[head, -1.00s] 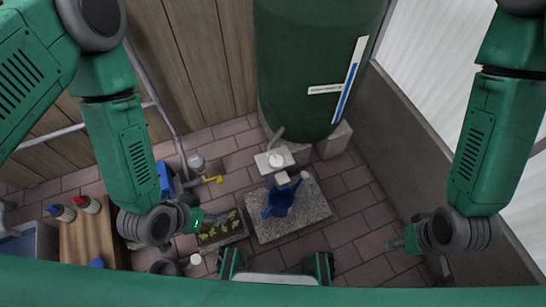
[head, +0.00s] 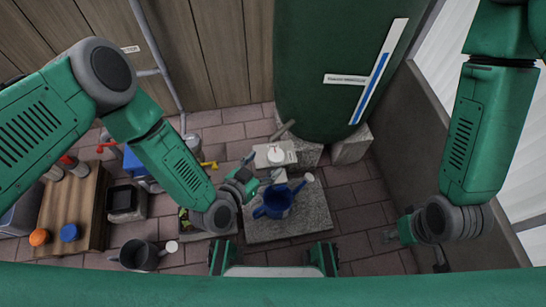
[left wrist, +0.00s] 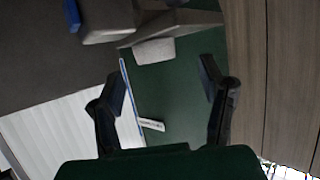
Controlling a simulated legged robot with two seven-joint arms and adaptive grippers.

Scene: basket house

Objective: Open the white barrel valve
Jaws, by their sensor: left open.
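The white barrel valve (head: 276,156) is a small round white knob on a pale block at the foot of the green barrel (head: 325,70). My left gripper (head: 258,168) is just left of and below it in the head view, open and apparently empty. In the left wrist view its two fingers (left wrist: 165,100) are spread, with the barrel's green side (left wrist: 178,85) beyond them. The valve cannot be made out there. My right gripper (head: 405,238) hangs low at the right, far from the valve; its finger opening is unclear.
A blue watering can (head: 276,202) stands on a stone slab (head: 315,218) just below the valve. A wooden board (head: 90,195) with bottles and lids lies at the left, near a dark pot (head: 140,255). A grey wall (head: 410,150) borders the right side. Paving there is clear.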

